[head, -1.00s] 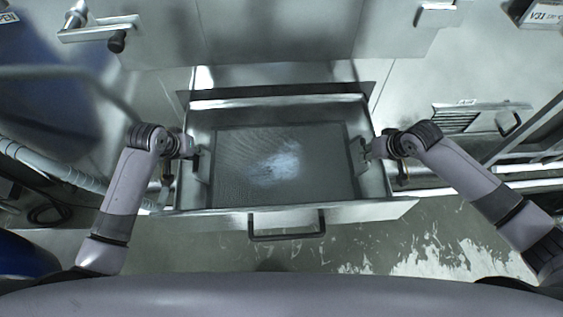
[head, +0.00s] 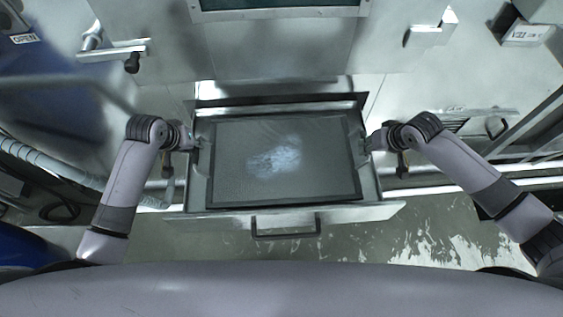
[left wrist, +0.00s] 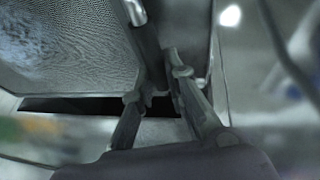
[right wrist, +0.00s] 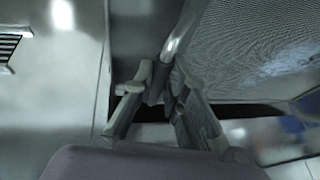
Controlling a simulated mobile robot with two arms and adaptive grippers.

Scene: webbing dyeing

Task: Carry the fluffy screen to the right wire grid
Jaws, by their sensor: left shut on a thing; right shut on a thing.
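The fluffy screen (head: 235,180) is a dark-framed mesh panel with a whitish fluffy patch (head: 274,158) near its middle. In the head view it lies level over the open metal drawer. My left gripper (head: 197,145) is shut on the screen's left side, and my right gripper (head: 368,143) is shut on its right side. The left wrist view shows the left fingers (left wrist: 160,80) closed at the frame, with mesh (left wrist: 75,40) beside them. The right wrist view shows the right fingers (right wrist: 164,80) at the opposite frame edge. No wire grid is identifiable.
The drawer's front wall (head: 200,224) with its dark handle (head: 285,235) stands between me and the screen. A steel cabinet front (head: 280,55) rises behind. A ribbed hose (head: 60,170) runs at left, and pipes and a dark rail (head: 535,115) are at right.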

